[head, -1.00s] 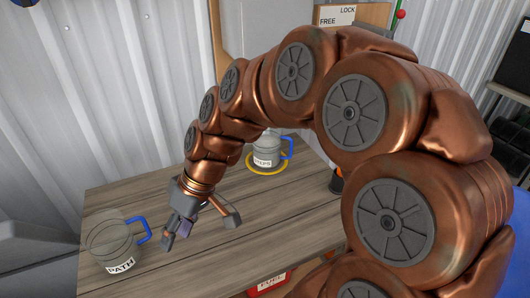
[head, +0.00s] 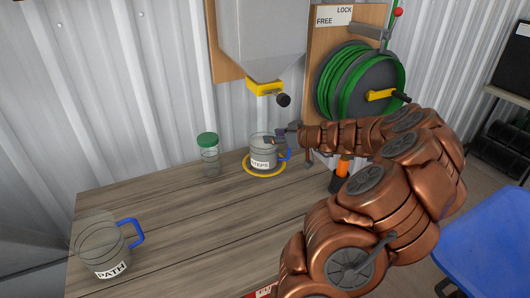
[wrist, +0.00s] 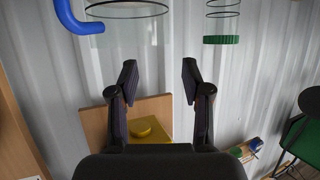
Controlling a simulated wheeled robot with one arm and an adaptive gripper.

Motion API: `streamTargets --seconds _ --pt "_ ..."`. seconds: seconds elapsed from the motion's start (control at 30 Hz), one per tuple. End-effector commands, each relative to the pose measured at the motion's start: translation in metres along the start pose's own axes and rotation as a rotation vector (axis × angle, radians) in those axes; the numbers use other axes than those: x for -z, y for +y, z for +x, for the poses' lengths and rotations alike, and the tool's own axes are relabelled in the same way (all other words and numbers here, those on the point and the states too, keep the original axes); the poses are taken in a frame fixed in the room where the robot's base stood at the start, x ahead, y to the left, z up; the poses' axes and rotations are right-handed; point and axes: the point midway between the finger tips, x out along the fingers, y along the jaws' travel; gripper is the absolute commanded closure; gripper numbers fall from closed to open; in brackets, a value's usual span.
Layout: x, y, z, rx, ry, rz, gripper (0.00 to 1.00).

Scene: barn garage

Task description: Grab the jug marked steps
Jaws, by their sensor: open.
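The jug marked STEPS (head: 259,152) is clear, with a white label and a blue handle (head: 285,155). It stands upright inside a yellow ring (head: 250,171) at the back of the wooden bench. Its rim (wrist: 127,14) and handle (wrist: 78,20) show at the top of the wrist view, which is upside down. My gripper (head: 273,138) is open and empty, close to the jug's upper right side near the handle. The wrist view shows its two fingers (wrist: 159,72) spread, with the jug beyond them. I cannot tell whether they touch it.
A second clear jug, marked PATH (head: 100,250), stands at the bench's front left. A green-lidded jar (head: 209,155) stands left of the STEPS jug. A grey hopper with a yellow outlet (head: 264,88) hangs above. A green hose reel (head: 345,85) is behind. The bench middle is clear.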

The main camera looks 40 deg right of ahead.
Motion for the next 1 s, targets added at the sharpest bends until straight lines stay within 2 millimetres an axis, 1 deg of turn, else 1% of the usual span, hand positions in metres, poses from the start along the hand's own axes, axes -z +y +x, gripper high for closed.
streamTargets --seconds 0.4,0.5,0.77,1.0 --pt "0.001 0.000 0.053 0.000 -0.002 -0.002 0.52" --pt "0.000 0.000 0.062 0.000 -0.003 -0.001 0.52" --pt "0.000 -0.001 0.074 0.002 -0.003 0.000 0.52" --pt "0.001 -0.001 0.101 0.003 -0.003 -0.001 0.52"
